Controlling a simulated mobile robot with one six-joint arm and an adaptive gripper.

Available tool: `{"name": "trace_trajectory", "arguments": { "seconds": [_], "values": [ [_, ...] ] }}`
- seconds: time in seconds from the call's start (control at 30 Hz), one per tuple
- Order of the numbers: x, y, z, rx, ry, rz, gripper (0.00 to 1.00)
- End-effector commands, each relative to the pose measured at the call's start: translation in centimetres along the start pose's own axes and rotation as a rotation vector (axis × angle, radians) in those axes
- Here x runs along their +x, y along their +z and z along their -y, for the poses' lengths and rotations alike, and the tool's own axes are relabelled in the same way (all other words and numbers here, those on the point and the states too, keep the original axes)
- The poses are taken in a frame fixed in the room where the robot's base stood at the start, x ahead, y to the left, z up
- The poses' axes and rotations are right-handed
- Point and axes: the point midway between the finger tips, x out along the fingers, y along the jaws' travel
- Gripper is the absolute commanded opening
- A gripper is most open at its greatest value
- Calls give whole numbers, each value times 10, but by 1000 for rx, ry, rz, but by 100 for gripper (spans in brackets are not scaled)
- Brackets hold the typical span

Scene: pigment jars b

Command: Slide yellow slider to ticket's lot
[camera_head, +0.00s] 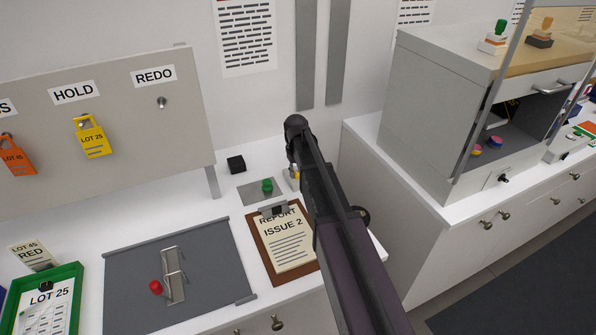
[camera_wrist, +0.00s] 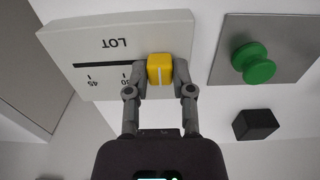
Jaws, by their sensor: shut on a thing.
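The yellow slider (camera_wrist: 159,69) sits in a dark slot on a pale panel (camera_wrist: 150,24) marked LOT, upside down in the wrist view. My gripper (camera_wrist: 160,78) is shut on it, one finger on each side. A green-framed sheet (camera_head: 75,281) reads LOT 25. A paper ticket (camera_head: 34,257) behind it reads LOT 45 RED.
A green button (camera_wrist: 254,63) on a metal plate and a black cube (camera_wrist: 256,124) are right of the panel. A clipboard (camera_head: 257,238) reads REPORT ISSUE 2. A grey mat (camera_head: 215,250) carries a red-knobbed fixture. Yellow LOT 25 (camera_head: 90,137) and orange (camera_head: 15,157) tags hang behind.

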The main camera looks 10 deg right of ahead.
Motion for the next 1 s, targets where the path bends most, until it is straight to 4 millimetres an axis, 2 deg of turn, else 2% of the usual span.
{"name": "trace_trajectory", "arguments": {
  "seconds": [0.33,0.37,0.43,0.47,0.83,1.0],
  "values": [
    [0,2,-1,6,-13,1,0],
    [0,2,-1,6,-12,2,40],
    [0,2,-2,8,-12,1,61],
    [0,2,-3,8,-12,1,66],
    [-1,2,-8,14,-7,0,66],
    [-9,2,-8,14,-7,0,66]
  ]
}}
